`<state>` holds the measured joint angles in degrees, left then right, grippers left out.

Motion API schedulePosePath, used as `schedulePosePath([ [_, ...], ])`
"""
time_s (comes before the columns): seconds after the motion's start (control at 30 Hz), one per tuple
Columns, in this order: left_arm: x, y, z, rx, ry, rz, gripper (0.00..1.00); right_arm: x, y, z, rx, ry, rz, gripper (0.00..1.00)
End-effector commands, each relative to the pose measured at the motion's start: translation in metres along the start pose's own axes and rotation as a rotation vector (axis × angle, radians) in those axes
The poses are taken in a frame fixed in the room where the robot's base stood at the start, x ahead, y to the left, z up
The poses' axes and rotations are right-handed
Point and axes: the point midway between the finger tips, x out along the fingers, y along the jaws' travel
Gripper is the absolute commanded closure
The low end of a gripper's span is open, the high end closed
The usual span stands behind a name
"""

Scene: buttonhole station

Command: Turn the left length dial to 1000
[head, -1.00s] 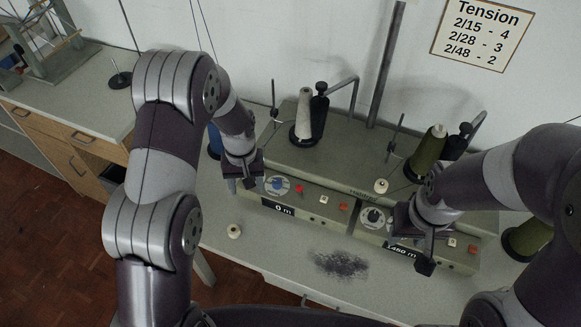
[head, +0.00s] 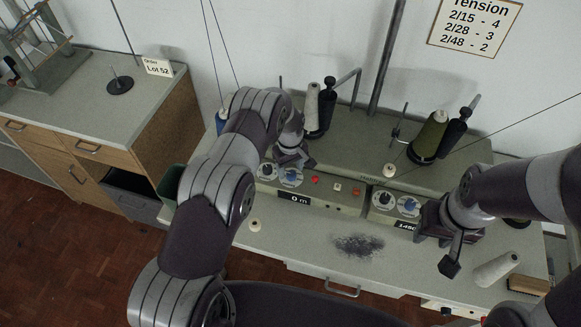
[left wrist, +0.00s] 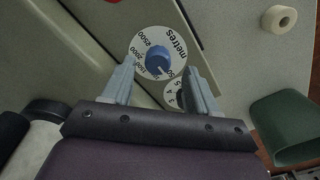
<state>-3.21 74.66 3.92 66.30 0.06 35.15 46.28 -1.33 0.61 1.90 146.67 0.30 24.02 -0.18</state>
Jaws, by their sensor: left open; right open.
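The left length dial (head: 291,177) is a white disc with a blue knob on the left winding unit. In the left wrist view, the dial (left wrist: 147,44) reads "metres", with numbers around it including 50 and 2500. I cannot tell exactly where its knob (left wrist: 158,60) points. My left gripper (head: 292,160) is open just above the dial. In the left wrist view its fingers stand on either side of the knob, apart from it. The left display (head: 294,198) reads 0 m. My right gripper (head: 450,257) is open and empty in front of the right unit.
A second dial (head: 267,170) sits left of the length dial; it shows partly behind a finger in the wrist view. A red button (head: 315,180) is to the right. The right unit has two more dials (head: 408,206).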

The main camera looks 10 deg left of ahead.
Motion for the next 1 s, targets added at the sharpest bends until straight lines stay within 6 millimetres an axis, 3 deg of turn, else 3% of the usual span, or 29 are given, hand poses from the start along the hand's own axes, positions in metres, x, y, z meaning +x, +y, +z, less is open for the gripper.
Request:
schedulePosePath([
  [0.2, 0.021, 0.001, 0.0, 0.001, 0.001, 0.001, 0.41, -0.006, 0.0, -0.001, 0.0, -0.001, 0.0, 0.57],
  [0.5, 0.023, 0.001, 0.0, 0.001, 0.001, 0.001, 0.41, -0.005, 0.0, -0.001, 0.0, 0.0, 0.0, 0.57],
  [0.67, 0.023, 0.001, 0.0, 0.001, 0.001, 0.001, 0.93, -0.005, 0.0, -0.001, 0.0, 0.0, 0.0, 0.57],
  [0.7, 0.023, 0.0, 0.0, 0.001, 0.0, 0.001, 0.97, -0.005, 0.0, -0.001, 0.0, 0.0, 0.0, 0.57],
  [1.0, 0.026, 0.0, 0.0, 0.036, 0.0, 0.0, 0.97, 0.002, 0.0, 0.0, 0.0, 0.0, 0.0, 0.57],
])
